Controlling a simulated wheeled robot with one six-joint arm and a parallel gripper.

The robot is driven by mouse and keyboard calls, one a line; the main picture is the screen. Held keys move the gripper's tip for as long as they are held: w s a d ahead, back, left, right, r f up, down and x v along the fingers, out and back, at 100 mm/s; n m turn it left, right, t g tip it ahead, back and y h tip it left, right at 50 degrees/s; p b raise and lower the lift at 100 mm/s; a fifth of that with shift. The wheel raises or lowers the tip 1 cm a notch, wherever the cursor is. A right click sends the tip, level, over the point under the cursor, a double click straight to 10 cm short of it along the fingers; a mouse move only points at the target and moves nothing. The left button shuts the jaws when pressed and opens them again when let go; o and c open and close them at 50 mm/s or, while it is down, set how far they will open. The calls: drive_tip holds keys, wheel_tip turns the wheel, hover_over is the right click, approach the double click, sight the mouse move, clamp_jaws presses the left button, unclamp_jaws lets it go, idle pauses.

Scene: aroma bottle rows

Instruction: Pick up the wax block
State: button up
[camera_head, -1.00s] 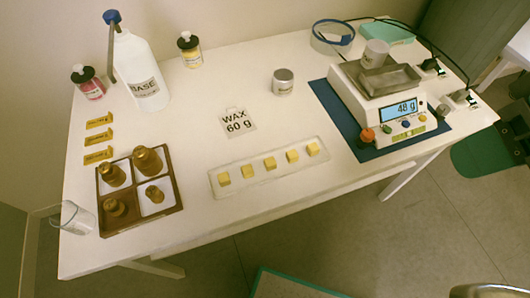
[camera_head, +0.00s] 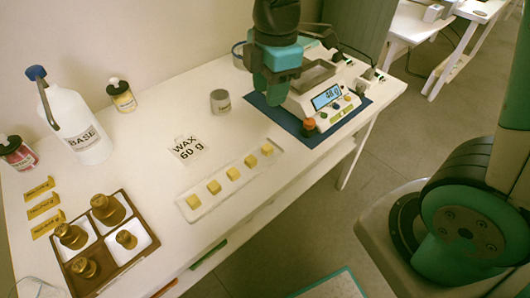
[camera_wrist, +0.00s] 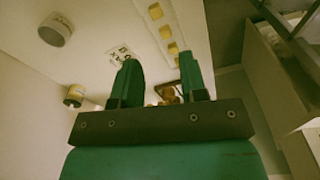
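Several small yellow wax blocks (camera_head: 233,174) stand in a row on a pale shallow tray (camera_head: 225,192) at the table's front edge. Some blocks (camera_wrist: 165,31) show at the top of the wrist view, beyond the fingertips. A card reading "WAX 60 g" (camera_head: 188,149) lies behind the tray. My gripper (camera_head: 266,92) hangs in front of the digital scale (camera_head: 322,99) and partly hides it, right of and above the tray. In the wrist view my gripper's fingers (camera_wrist: 159,68) are wide apart with nothing held between them.
A grey tin (camera_head: 220,101) stands behind the tray. At the left are a BASE bottle (camera_head: 88,140), small dark-capped bottles (camera_head: 122,96) and a brown divided box (camera_head: 105,248) of brass weights. The scale sits on a blue mat (camera_head: 262,111). Table between card and box is clear.

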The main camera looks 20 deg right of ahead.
wheel_tip(320, 180, down, 3)
drive_tip(key=w+n, duration=0.3)
drive_tip(key=b, duration=0.1)
hover_over(267, 147)
drive_tip(key=shift+h, duration=0.4)
drive_tip(key=f, duration=1)
drive_tip(key=shift+s+f, duration=0.25)
drive_tip(key=f, duration=0.6)
drive_tip(key=shift+w+f, duration=0.2)
drive_tip(key=shift+w, duration=0.05)
drive_tip(key=c, duration=0.7)
